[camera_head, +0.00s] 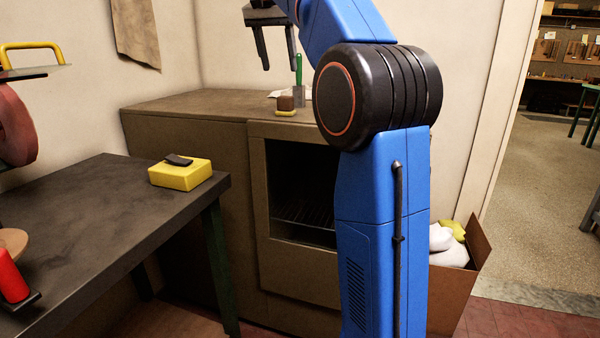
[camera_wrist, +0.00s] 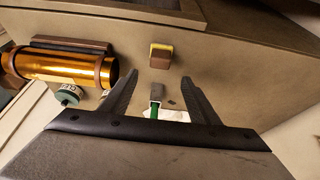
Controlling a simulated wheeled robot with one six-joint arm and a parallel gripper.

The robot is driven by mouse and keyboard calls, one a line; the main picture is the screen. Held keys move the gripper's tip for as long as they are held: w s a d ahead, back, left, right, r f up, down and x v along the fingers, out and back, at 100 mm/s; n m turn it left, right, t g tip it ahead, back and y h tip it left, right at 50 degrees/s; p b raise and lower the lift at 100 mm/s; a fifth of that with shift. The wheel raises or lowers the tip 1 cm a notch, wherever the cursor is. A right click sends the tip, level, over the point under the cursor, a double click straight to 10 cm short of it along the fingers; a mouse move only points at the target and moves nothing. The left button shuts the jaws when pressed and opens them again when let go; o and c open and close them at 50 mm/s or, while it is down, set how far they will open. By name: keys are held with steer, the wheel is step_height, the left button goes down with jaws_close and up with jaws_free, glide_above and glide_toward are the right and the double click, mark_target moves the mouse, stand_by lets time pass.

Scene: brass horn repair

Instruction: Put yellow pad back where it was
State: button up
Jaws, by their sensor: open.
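A small block with a brown top and a yellow base (camera_head: 286,106) sits on top of the brown cabinet (camera_head: 180,104). It also shows beyond my fingertips in the wrist view (camera_wrist: 161,56). A larger yellow block (camera_head: 180,175) lies near the right corner of the dark table, with a small dark piece on top. I cannot tell which is the yellow pad. My gripper (camera_head: 278,60) is open and empty, raised above the cabinet top. In the wrist view its fingers (camera_wrist: 160,84) are spread around the line of sight to a green-handled scraper (camera_wrist: 155,98).
The scraper stands close to the small block, by a white paper or cloth (camera_wrist: 174,115). An amber cylinder (camera_wrist: 60,68) in a holder and a green-and-white round item (camera_wrist: 68,95) are at left in the wrist view. The dark table (camera_head: 110,215) has free room. The cabinet front has an opening with a rack (camera_head: 305,214).

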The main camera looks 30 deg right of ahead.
steer(key=s+a+f+n+y, duration=0.1)
steer(key=s+a+f+n, duration=0.2)
steer(key=s+f, duration=0.9)
steer(key=s+a+f+n+t+y, duration=0.1)
steer(key=s+a+f+n, duration=0.3)
steer(key=s+a+f, duration=0.3)
steer(key=s+a+f+n+t+y, duration=0.1)
steer(key=s+a+f+n, duration=0.2)
steer(key=s+f, duration=1.5)
step_height(320, 180, down, 6)
steer(key=shift+a+r+y, duration=0.2)
steer(key=shift+a+y, duration=0.1)
steer(key=shift+a, duration=0.65)
steer(key=shift+c, duration=0.4)
